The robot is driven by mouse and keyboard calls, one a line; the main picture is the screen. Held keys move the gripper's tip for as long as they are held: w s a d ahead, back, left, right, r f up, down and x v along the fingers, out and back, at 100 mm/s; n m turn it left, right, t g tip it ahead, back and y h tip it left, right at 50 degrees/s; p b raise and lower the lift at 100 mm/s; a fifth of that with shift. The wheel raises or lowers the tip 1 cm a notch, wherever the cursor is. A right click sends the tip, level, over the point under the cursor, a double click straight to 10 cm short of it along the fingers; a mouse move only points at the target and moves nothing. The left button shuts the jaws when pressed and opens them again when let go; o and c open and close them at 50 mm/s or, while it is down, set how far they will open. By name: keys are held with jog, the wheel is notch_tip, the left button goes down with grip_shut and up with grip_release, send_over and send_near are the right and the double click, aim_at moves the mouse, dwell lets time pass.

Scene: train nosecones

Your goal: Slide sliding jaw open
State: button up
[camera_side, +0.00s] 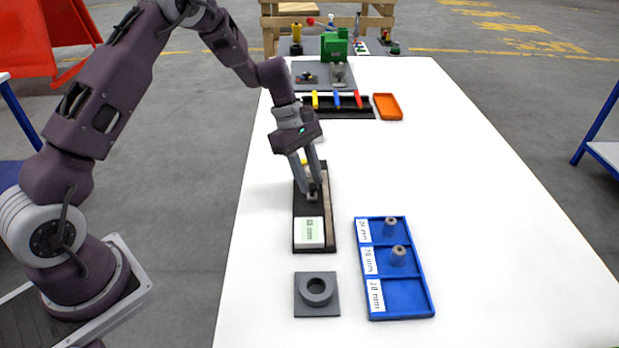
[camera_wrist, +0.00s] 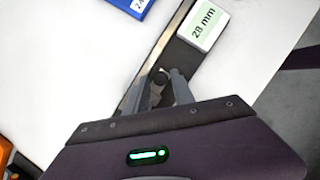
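The measuring gauge, a long dark base with a pale rail (camera_side: 329,205), lies on the white table, its length running away from the side camera. A white display (camera_side: 309,231) sits at its near end; in the wrist view the display (camera_wrist: 203,24) reads 28 mm. My gripper (camera_side: 314,192) points down over the middle of the gauge. In the wrist view its fingers (camera_wrist: 161,82) stand on either side of a small dark round knob (camera_wrist: 158,75), apparently on the sliding jaw. Whether they touch it is unclear. The jaw itself is mostly hidden by the fingers.
A blue tray (camera_side: 416,314) with labelled compartments and two grey nosecones stands right of the gauge. A grey block with a ring (camera_side: 317,288) lies nearer. An orange tray (camera_side: 387,107) and a black tray with coloured tools (camera_side: 340,111) lie farther back. The table's right side is clear.

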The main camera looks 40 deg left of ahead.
jog(key=shift+d+f, duration=0.1)
jog(key=shift+f, duration=0.1)
grip_shut()
dwell(1.3)
